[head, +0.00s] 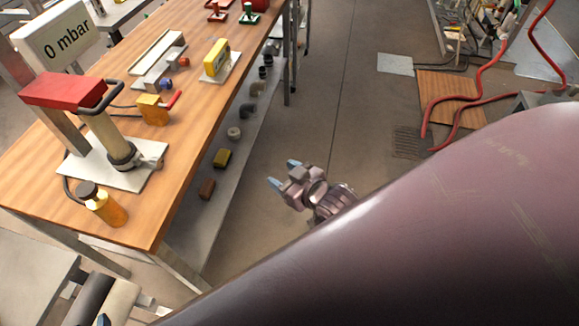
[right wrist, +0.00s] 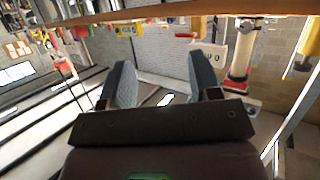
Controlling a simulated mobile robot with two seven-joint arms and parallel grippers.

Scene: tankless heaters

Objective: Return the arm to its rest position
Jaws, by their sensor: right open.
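My right gripper (head: 284,173) is beside the wooden workbench, over the floor, with its blue fingertips pointing toward the bench. In the right wrist view its two fingers (right wrist: 162,78) stand wide apart with nothing between them. It is open and empty. My large arm link covers the lower right of the head view.
Red hoses (head: 485,90) lie at right. Open floor (head: 345,110) lies between.

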